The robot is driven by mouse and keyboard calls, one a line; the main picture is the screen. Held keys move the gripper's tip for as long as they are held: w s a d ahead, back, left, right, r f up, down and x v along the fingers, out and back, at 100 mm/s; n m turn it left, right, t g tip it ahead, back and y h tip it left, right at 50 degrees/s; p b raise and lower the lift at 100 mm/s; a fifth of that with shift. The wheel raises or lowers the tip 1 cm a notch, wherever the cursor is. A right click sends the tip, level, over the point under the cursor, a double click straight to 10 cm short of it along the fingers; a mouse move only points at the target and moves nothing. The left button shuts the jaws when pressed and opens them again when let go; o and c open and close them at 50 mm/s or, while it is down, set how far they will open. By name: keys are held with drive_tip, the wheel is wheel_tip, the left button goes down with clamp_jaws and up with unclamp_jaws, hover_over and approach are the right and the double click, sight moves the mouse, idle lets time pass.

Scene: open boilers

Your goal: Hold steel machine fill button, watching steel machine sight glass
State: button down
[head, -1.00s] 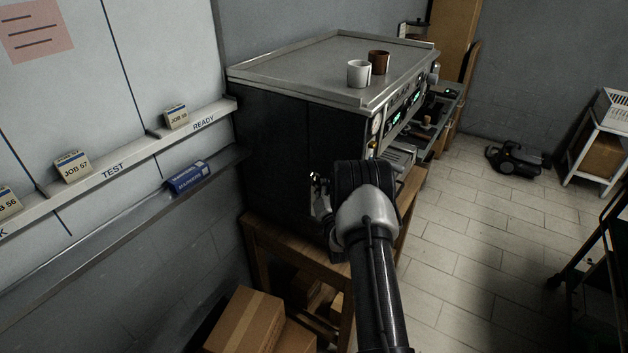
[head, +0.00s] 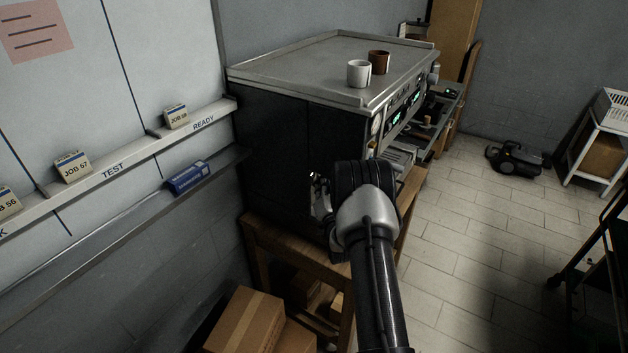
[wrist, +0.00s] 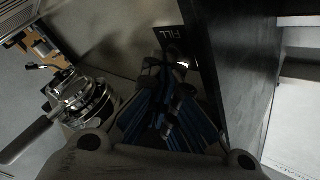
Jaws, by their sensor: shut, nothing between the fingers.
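The steel machine (head: 290,72) stands on a wooden table, with its dark side panel towards me and its front facing right. In the wrist view my gripper (wrist: 163,68) is shut and empty, its fingertips at the steel front just below the black FILL label (wrist: 174,38). The fill button is mostly hidden behind the fingertips; a small bright spot shows beside them. I cannot tell whether they touch or press it. In the head view my own arm covers the fingertips. The sight glass and its level cannot be made out clearly.
A white cup (head: 359,73) and a brown cup (head: 379,62) stand on the machine's top. A portafilter (wrist: 40,135) sticks out left of my gripper. A cardboard box (head: 243,322) lies low in front. The tiled floor to the right is mostly clear.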

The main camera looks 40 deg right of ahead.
drive_tip(key=shift+s+d, duration=0.3)
drive_tip(key=shift+s, duration=0.45)
drive_tip(key=s, duration=0.1)
drive_tip(key=s+d, duration=0.1)
drive_tip(key=s, duration=0.1)
drive_tip(key=s+d, duration=0.1)
drive_tip(key=shift+s, duration=0.35)
idle(0.3)
